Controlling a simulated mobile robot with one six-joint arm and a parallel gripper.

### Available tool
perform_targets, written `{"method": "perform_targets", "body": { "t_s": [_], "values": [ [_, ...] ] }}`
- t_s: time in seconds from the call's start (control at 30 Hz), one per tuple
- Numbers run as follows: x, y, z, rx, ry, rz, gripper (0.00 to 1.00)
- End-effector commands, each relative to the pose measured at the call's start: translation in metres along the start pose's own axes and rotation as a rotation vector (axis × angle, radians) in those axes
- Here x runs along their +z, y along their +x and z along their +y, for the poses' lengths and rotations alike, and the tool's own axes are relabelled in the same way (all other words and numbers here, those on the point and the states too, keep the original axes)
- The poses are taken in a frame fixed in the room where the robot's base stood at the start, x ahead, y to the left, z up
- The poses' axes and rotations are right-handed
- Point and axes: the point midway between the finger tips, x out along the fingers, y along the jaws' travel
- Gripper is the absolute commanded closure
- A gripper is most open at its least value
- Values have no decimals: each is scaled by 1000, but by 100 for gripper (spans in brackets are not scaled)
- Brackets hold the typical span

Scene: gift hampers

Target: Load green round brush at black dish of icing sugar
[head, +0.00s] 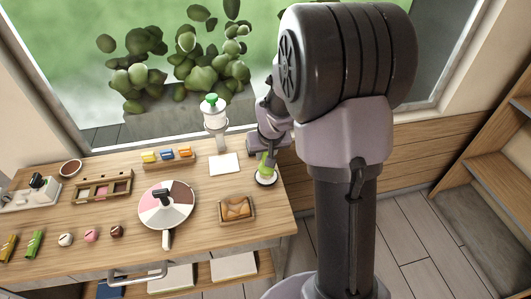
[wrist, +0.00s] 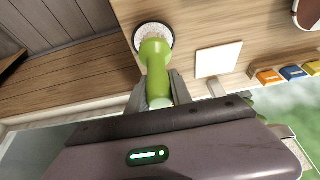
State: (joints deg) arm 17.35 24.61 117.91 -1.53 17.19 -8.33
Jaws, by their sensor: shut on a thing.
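My gripper (head: 267,153) is at the right end of the table, shut on the green round brush (head: 264,165). In the wrist view, the brush (wrist: 157,70) stands out from between the fingers (wrist: 160,100), its wide end away from me. That end is over the black dish of icing sugar (wrist: 138,40), whose dark rim surrounds white grainy sugar. In the head view the dish (head: 266,184) shows just below the brush. The bristles are hidden, and I cannot tell whether they touch the sugar.
A white card (head: 224,164) lies left of the dish, with a white dispenser with a green top (head: 213,112) behind it. A brown tray (head: 237,208) stands in front. A round turntable (head: 181,205), a rack of coloured blocks (head: 168,159) and a sectioned wooden box (head: 103,188) are further left.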

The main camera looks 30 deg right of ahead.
Motion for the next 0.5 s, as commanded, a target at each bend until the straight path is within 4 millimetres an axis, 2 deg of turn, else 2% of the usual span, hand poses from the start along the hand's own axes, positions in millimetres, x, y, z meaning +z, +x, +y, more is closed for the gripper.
{"method": "perform_targets", "body": {
  "t_s": [0.5],
  "values": [
    [2, 5, 0, 0, 0, 0, 100]
  ]
}}
